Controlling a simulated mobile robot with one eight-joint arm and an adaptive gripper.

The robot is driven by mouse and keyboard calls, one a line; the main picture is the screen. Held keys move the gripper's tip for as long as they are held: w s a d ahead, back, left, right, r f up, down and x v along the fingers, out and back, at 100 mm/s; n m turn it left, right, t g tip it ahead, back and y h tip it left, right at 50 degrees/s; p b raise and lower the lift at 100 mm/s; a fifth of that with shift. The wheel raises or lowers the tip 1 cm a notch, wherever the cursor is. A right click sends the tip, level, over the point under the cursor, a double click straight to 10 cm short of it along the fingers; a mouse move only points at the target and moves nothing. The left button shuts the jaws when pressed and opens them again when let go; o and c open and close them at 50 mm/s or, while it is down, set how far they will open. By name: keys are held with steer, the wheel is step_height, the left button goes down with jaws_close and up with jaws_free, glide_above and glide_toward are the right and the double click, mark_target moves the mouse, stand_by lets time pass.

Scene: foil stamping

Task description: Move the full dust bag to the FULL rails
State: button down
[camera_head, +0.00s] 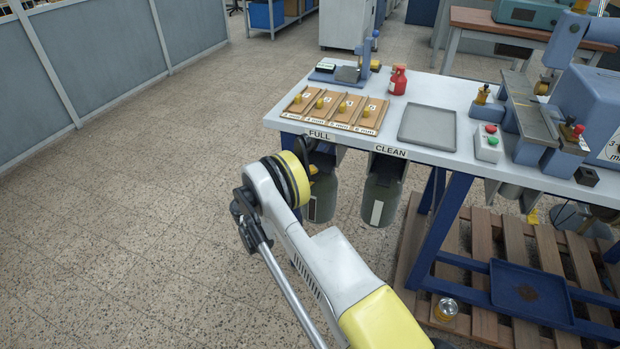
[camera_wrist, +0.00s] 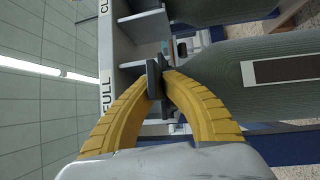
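Rails (camera_wrist: 140,25) show under the table edge in the wrist view. The bag's seating in the FULL rails is hidden.
A second bag (camera_head: 382,196) hangs under the CLEAN sign (camera_head: 390,151), just right of the first. The table (camera_head: 455,158) carries wooden boards, a grey tray and a press. A pallet (camera_head: 470,240) lies below. The floor to the left is clear.

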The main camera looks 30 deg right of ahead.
mark_target(318, 164)
steer(key=shift+w+d, duration=1)
steer(key=shift+d, duration=0.25)
steer(key=shift+w+d, duration=0.95)
steer(key=shift+d, duration=0.3)
steer(key=shift+d, duration=0.25)
steer(key=shift+f, duration=0.1)
steer(key=c, duration=1.5)
jaws_free()
steer(key=shift+d, duration=0.1)
steer(key=shift+o, duration=0.2)
